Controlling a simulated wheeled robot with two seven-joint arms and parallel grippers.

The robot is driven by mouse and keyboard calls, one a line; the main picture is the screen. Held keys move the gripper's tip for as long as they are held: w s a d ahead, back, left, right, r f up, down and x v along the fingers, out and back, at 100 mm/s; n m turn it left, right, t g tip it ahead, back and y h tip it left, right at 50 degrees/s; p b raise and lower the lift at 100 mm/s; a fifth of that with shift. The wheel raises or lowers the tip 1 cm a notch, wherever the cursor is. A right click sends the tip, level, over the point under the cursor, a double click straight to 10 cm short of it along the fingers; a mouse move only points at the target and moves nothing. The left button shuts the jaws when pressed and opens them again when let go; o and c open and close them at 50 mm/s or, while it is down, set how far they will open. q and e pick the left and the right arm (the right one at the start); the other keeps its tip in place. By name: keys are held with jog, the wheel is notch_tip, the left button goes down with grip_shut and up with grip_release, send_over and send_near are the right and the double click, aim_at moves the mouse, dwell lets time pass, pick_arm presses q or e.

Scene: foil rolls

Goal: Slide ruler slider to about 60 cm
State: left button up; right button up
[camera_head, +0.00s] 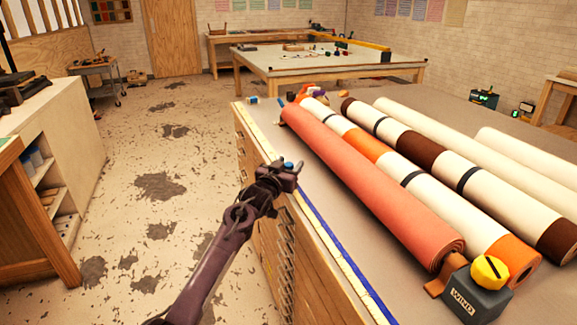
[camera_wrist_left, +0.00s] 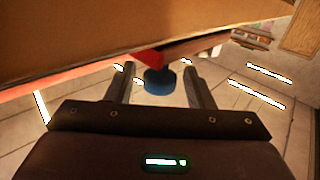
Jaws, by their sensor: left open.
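The ruler (camera_head: 258,134) is a long pale strip along the left edge of the worktable, with a blue band beside its nearer half. My left gripper (camera_head: 285,173) is at this edge, partway along the ruler. The slider's blue knob (camera_head: 289,164) shows at the gripper. In the left wrist view, the round blue knob (camera_wrist_left: 158,82) sits between the two open fingers of my left gripper (camera_wrist_left: 160,78), below a red part (camera_wrist_left: 146,60). Gaps show between knob and fingers. The ruler's markings are too small to read. My right gripper is out of view.
Several fabric rolls lie on the table, the nearest a coral one (camera_head: 370,190). A grey block with a yellow knob (camera_head: 476,288), marked WIND, stands at the near right. The drawer cabinet (camera_head: 270,220) is below the edge. Open floor (camera_head: 130,215) lies to the left.

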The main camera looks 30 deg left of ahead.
pick_arm(q)
jog(key=s+d, duration=0.1)
jog(key=s, duration=0.6)
jog(key=shift+s+b, duration=0.4)
jog(key=shift+f, duration=0.1)
